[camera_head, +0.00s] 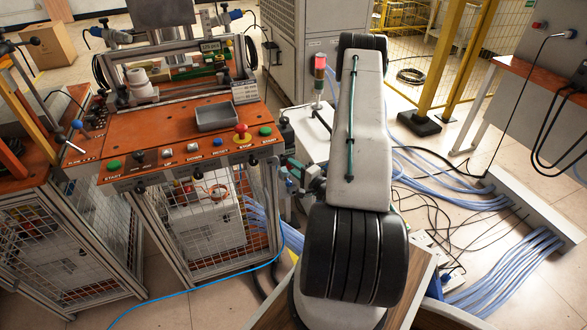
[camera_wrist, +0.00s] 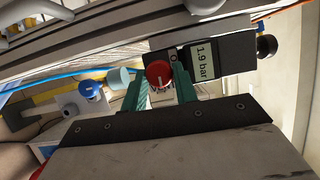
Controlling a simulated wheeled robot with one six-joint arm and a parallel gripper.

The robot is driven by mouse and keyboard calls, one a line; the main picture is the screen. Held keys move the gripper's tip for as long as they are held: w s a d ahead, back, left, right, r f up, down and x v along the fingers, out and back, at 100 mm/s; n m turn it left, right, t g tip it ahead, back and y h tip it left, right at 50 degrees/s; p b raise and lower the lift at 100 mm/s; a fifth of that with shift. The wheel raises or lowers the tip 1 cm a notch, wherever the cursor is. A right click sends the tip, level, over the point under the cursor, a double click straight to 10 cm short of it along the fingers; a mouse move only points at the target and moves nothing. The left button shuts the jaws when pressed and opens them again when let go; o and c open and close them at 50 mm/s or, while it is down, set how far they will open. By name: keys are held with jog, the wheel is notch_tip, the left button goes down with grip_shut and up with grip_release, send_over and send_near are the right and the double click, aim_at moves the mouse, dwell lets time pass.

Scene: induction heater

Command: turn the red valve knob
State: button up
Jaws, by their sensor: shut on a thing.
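The red valve knob (camera_wrist: 158,75) is in the upper middle of the wrist view, with a pale mark on its face. My gripper (camera_wrist: 161,84) has its two green fingers on either side of the knob and is shut on it. A black pressure gauge (camera_wrist: 207,62) reading "1.9 bar" sits directly right of the knob. In the head view my arm reaches to the right side of the orange-topped workbench (camera_head: 222,152). The red valve knob cannot be made out in that view.
A blue knob (camera_wrist: 88,88) and a pale cyan round part (camera_wrist: 120,78) lie left of my gripper. A grey metal profile (camera_wrist: 105,40) runs close above. In the head view, a grey tray (camera_head: 216,117) and a red stop button (camera_head: 241,131) are on the bench. Blue cables (camera_head: 510,265) cover the floor at right.

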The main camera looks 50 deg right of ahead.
dwell(0.4)
jog(key=o, duration=0.9)
jog(key=shift+o, duration=0.2)
jog(key=shift+a, duration=0.1)
